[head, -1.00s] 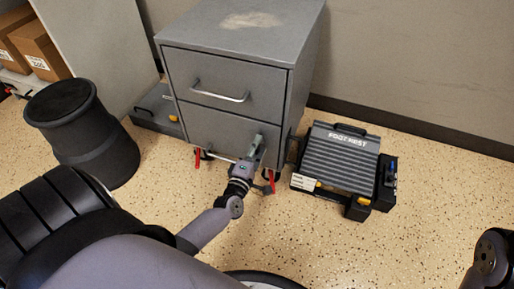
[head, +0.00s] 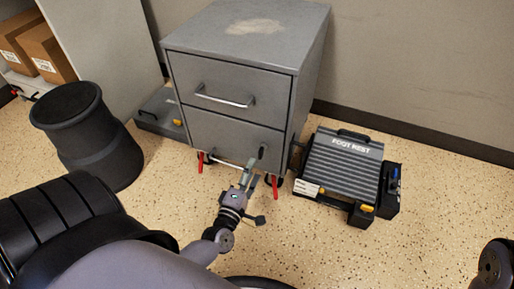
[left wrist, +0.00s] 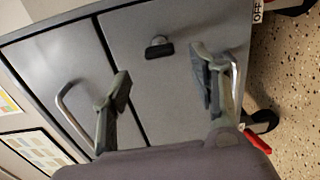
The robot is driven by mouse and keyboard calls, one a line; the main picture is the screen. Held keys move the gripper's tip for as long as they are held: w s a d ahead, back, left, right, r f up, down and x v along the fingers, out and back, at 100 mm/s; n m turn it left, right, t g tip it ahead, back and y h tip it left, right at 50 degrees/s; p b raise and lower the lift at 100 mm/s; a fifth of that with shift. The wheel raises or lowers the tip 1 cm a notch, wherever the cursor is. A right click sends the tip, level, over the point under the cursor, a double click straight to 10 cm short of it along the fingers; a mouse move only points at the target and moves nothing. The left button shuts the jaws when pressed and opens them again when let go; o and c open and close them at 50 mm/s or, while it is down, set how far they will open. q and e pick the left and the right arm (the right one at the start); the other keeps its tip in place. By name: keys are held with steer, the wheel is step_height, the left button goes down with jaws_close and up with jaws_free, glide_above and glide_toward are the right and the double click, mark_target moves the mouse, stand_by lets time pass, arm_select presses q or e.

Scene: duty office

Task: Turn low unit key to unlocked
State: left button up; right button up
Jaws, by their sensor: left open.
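The low unit is a grey two-drawer cabinet (head: 215,75). Its dark key (head: 262,151) sits in the lower drawer's front, towards the right side, and its flat bow looks upright. The key also shows in the left wrist view (left wrist: 159,48), beyond the fingertips. My left gripper (head: 247,168) is in front of the lower drawer, just below and left of the key in the head view. In the left wrist view its fingers (left wrist: 160,78) are spread with nothing between them, apart from the key. My right gripper is out of view.
A foot rest (head: 345,165) lies on the floor right of the cabinet. Red castor parts (head: 275,187) show under the cabinet. Boxes (head: 45,50) sit on a shelf at far left.

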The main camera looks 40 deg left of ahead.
arm_select(q)
steer(key=shift+v, duration=1.95)
steer(key=shift+a, duration=0.1)
